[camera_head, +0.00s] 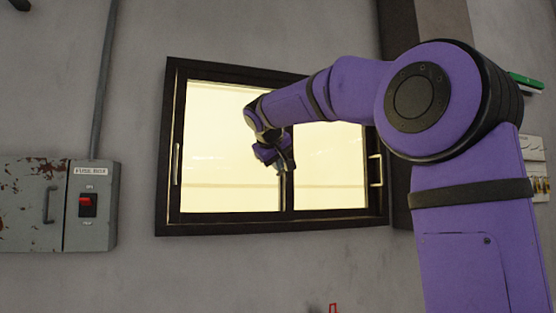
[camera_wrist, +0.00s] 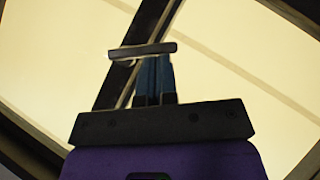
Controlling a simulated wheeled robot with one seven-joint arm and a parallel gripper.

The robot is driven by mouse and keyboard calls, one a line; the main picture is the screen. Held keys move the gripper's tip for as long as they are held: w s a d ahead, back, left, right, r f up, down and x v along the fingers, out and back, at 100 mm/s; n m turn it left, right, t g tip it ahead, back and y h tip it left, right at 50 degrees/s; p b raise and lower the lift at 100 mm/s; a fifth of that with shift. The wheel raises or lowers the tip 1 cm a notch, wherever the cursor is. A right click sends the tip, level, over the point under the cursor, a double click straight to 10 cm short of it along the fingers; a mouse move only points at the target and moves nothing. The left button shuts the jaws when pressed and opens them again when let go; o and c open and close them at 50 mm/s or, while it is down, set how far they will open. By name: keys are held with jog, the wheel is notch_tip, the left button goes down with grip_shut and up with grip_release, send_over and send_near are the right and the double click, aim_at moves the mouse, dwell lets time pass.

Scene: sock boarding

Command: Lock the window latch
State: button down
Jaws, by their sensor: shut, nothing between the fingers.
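The window (camera_head: 230,220) has a dark frame and two bright panes split by a dark middle stile. My gripper (camera_head: 285,168) is in front of this stile at about mid-height; its blue fingers (camera_wrist: 155,72) show close together in the wrist view, shut with nothing between them. A short grey bar (camera_wrist: 140,49), which looks like the latch lever, lies across the stile (camera_wrist: 125,75) right at the fingertips. I cannot tell whether the fingers touch it. In the head view the latch is hidden behind or too small beside my gripper.
Slim handles sit on the window's left side (camera_head: 175,165) and right side (camera_head: 376,170). A grey fuse box (camera_head: 92,207) with a red switch is on the wall at left. A dark post (camera_head: 398,190) stands right of the window.

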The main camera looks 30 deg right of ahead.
jog(key=f+n+h, duration=0.1)
jog(key=h, duration=0.1)
jog(key=f+n+h, duration=0.1)
jog(key=h, duration=0.1)
jog(key=d+f+n+h, duration=0.1)
jog(key=n, duration=0.1)
jog(key=shift+s+d+f+t+h, duration=0.1)
jog(key=shift+s+f+t+h, duration=0.05)
jog(key=shift+f+t+h, duration=0.2)
jog(key=shift+r, duration=0.15)
